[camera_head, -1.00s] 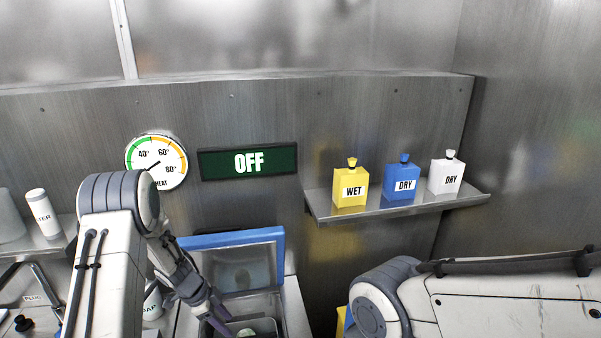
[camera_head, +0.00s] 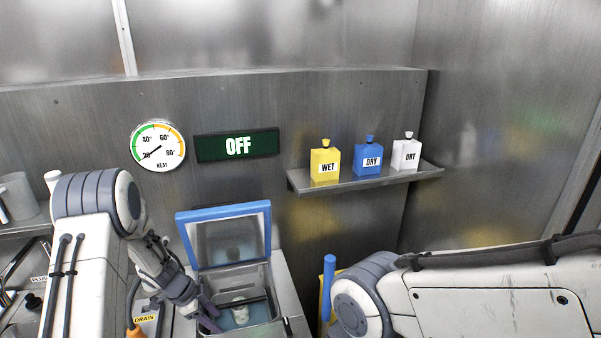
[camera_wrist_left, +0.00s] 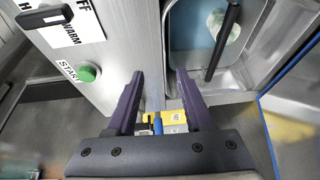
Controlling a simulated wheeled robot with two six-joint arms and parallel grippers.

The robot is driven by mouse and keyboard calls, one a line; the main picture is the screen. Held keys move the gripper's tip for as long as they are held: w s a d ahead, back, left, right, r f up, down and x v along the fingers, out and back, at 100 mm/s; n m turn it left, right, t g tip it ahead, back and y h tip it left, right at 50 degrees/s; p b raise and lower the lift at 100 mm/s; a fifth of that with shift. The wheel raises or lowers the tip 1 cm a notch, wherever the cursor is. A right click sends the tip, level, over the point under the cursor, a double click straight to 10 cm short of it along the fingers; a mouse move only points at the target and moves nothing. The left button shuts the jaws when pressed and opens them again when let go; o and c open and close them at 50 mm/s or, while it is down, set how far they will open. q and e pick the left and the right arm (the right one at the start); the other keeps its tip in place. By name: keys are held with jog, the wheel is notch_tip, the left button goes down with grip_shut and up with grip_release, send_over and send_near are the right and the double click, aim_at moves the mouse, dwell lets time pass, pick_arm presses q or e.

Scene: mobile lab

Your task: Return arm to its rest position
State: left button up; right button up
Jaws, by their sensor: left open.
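My left arm (camera_head: 85,260) comes in from the left in the head view. Its gripper (camera_head: 209,316) is beside the front left part of a metal bath (camera_head: 262,292) whose blue-rimmed lid (camera_head: 222,210) stands open. In the left wrist view the gripper's two purple fingers (camera_wrist_left: 159,92) are apart with nothing between them. The bath, with bluish liquid (camera_wrist_left: 190,30), a pale round item (camera_wrist_left: 222,24) and a black bar (camera_wrist_left: 221,42), lies to their right. My right arm (camera_head: 480,295) shows at the lower right; its gripper is out of view.
A green START button (camera_wrist_left: 88,72) is on the panel left of the fingers. A wall shelf (camera_head: 380,181) holds yellow WET (camera_head: 325,162), blue DRY (camera_head: 368,157) and white DRY (camera_head: 406,153) bottles.

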pick_arm(q)
jog(key=w+d+r+n+t+y, duration=0.2)
jog(key=w+d+r+t, duration=0.3)
jog(key=r, duration=0.5)
jog(key=s+d+r+n+y, duration=0.2)
jog(key=s+d+r+n, duration=0.15)
jog(key=d+r, duration=0.4)
jog(key=s+d+r+g, duration=0.1)
jog(key=s+d+g, duration=0.1)
jog(key=s, duration=0.8)
jog(key=s+d+r+n+g, duration=0.1)
jog(key=s+d+r+g, duration=0.1)
jog(key=s, duration=0.8)
jog(key=s+d+r+n+g+h, duration=0.1)
jog(key=s+g, duration=0.1)
jog(key=s, duration=0.9)
jog(key=shift+d+r+g, duration=0.4)
